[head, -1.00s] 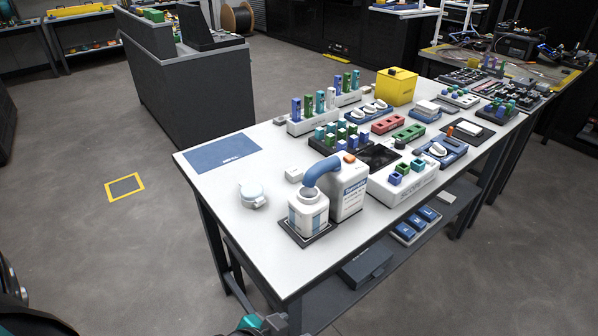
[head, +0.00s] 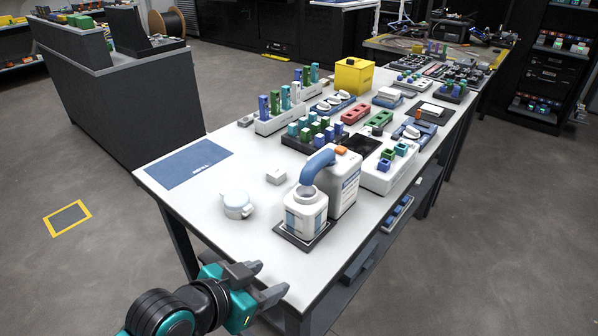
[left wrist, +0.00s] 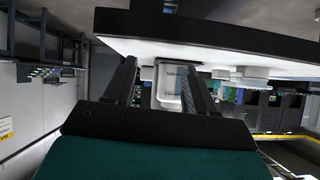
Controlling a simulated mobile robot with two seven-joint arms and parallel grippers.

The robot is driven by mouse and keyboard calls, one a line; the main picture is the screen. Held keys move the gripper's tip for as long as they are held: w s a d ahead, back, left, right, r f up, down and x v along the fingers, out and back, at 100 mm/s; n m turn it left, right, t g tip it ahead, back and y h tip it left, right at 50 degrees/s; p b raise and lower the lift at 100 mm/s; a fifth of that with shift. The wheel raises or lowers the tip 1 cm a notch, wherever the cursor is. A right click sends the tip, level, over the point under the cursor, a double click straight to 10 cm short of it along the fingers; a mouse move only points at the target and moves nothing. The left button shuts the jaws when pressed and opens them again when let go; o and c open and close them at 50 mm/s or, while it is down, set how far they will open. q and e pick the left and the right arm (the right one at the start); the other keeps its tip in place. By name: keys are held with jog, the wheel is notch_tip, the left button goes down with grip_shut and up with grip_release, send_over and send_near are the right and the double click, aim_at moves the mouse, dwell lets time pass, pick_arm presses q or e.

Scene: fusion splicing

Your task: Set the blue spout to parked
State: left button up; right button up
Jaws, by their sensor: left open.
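The blue spout (head: 318,163) is a curved tube on top of a large white jug (head: 346,180). Its free end hangs over the open mouth of a smaller white bottle (head: 306,214). Both containers stand on a dark tray (head: 290,240) near the table's front edge. My left gripper (head: 274,277) is open and empty at the table's near left edge, in front of the bottle and apart from it. In the left wrist view a white container (left wrist: 173,84) shows between the two open fingers (left wrist: 165,85), some way off. My right gripper is not in view.
A round white lidded pot (head: 237,206) and a small white block (head: 276,176) stand left of the bottle. A blue mat (head: 188,163) lies at the left. Racks of coloured pieces and a yellow box (head: 354,77) fill the back. The near left tabletop is clear.

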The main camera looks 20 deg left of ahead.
aim_at(304, 176)
pick_arm(q)
jog(key=w+r+t, duration=0.2)
jog(key=r, duration=0.1)
jog(key=w+r+t+h, duration=0.1)
jog(key=w+r, duration=0.1)
jog(key=shift+r+m, duration=0.15)
jog(key=shift+m, duration=0.25)
notch_tip(304, 176, up, 5)
jog(key=w+a+t, duration=0.2)
jog(key=t, duration=0.2)
jog(key=shift+h, duration=0.3)
jog(key=x, duration=1.3)
jog(key=shift+d+b, duration=0.15)
jog(key=shift+b, duration=0.15)
jog(key=shift+c, duration=0.2)
grip_shut()
